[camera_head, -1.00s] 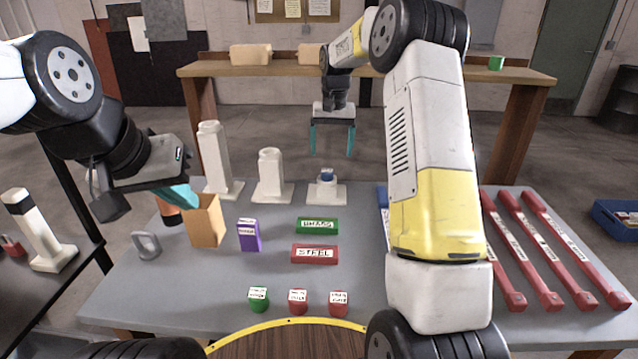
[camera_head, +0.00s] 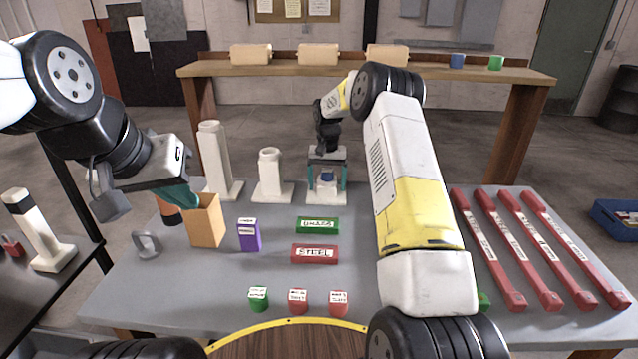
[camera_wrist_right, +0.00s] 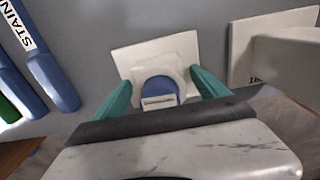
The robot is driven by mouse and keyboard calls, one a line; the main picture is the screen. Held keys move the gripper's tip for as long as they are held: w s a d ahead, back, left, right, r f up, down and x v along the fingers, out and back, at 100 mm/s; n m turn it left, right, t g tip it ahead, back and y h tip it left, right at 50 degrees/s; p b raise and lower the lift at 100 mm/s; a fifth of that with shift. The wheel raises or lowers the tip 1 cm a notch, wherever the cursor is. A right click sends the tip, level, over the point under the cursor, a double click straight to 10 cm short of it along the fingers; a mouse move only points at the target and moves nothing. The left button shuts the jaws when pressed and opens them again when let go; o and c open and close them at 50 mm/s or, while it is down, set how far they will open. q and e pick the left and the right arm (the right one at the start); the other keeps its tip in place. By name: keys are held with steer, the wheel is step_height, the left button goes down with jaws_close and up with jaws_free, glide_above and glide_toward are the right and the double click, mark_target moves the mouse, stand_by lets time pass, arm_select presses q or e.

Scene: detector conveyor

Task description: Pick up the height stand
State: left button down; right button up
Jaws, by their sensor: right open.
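Three white height stands of different heights stand on the grey table: a tall one (camera_head: 214,160), a middle one (camera_head: 270,175) and a short one (camera_head: 327,197). The short one has a blue piece (camera_head: 327,177) at its top, seen in the right wrist view inside a white ring (camera_wrist_right: 158,78) above a square base. My right gripper (camera_head: 327,186) is open, pointing down, with one teal finger on each side of the short stand; contact is not clear. My left gripper (camera_head: 182,197) is beside an orange-tan box (camera_head: 206,222); its finger opening is hidden.
A purple box (camera_head: 249,235), a green BRASS block (camera_head: 318,225) and a red STEEL block (camera_head: 315,253) lie nearer. Small labelled cubes line the front edge. Long red bars (camera_head: 545,250) lie at right. A wooden shelf (camera_head: 400,70) stands behind.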

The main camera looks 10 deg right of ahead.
steer(key=shift+f, duration=0.25)
steer(key=shift+r, duration=0.1)
steer(key=c, duration=1.7)
